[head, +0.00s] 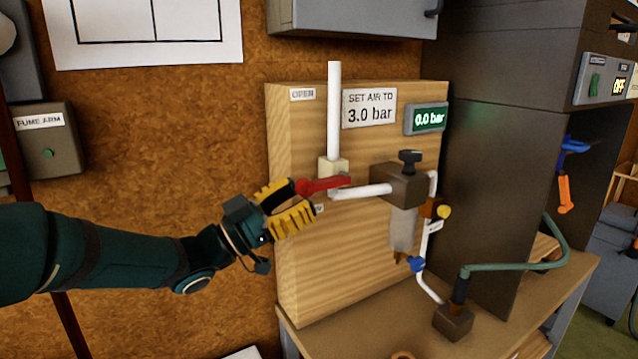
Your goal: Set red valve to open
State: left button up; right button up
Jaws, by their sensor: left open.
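The red valve (328,184) is a red lever on a cream valve body (333,168) at the foot of a white vertical pipe (334,110), on a wooden panel (350,262). An OPEN label (302,94) is at the panel's top left. My left gripper (302,203) has yellow fingers and is open, with its tips close to the lever's left end. I cannot tell whether they touch it. A small label below the lever is mostly hidden by the fingers. The right gripper is not in view.
A sign (369,108) reads SET AIR TO 3.0 bar, and a green display (426,118) reads 0.0 bar. A dark regulator block with a black knob (410,160) stands out right of the lever. A green hose (510,266) runs along the bench below.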

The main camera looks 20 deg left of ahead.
aim_at(327, 183)
pick_arm(q)
jog(key=shift+x, duration=2.35)
grip_shut()
